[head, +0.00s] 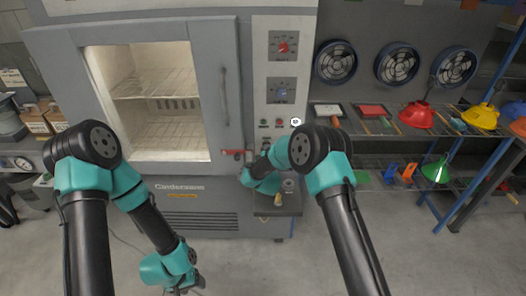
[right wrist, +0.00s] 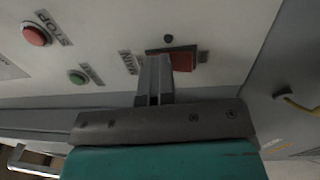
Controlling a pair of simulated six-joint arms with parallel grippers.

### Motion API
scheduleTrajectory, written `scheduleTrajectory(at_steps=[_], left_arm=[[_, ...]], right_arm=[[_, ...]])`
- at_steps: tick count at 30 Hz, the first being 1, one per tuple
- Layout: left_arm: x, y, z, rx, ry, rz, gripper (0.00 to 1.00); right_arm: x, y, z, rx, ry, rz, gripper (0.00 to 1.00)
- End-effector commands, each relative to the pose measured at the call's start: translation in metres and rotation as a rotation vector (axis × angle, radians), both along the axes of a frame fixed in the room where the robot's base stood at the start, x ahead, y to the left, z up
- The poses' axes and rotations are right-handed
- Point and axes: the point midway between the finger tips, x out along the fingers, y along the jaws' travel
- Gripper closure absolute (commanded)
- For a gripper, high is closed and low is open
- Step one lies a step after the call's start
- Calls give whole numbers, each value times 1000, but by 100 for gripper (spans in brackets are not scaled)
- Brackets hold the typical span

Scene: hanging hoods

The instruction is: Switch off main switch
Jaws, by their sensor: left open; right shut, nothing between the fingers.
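The main switch (right wrist: 183,60) is a red rocker in a dark frame, beside the label MAIN on the pale panel in the right wrist view. My right gripper (right wrist: 157,62) is shut and empty, its fingertips in front of the switch's left part. I cannot tell whether they touch it, or which way the rocker is tilted. In the head view, my right arm covers the lower panel, and I cannot make out the switch there. My left gripper (head: 182,288) is open, low over the floor at the bottom edge of the head view.
A red STOP button (right wrist: 36,35) and a green button (right wrist: 78,77) sit left of the switch. The grey oven (head: 190,190) has a lit window and a door handle (head: 224,96). Shelves with coloured lamp hoods (head: 417,114) stand at right, below several fans (head: 397,64).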

Motion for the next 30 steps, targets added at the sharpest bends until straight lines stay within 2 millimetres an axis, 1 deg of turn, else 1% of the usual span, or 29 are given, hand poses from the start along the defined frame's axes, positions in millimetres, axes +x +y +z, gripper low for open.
scheduleTrajectory(at_steps=[2,5,8,11,15,27,30], left_arm=[[0,0,0,0,0,1,42],[0,0,0,0,0,1,42],[0,0,0,0,0,1,42],[0,0,0,0,0,1,42],[0,0,0,0,0,1,42],[0,0,0,0,0,1,42],[0,0,0,0,0,1,42]], right_arm=[[2,1,3,0,-6,4,100],[-1,3,3,-1,-6,6,100],[-9,5,4,-1,-4,9,100],[-21,8,5,-1,-2,12,100],[-45,15,7,0,-1,20,100],[-116,15,15,0,0,19,100],[-129,15,17,0,0,18,100]])
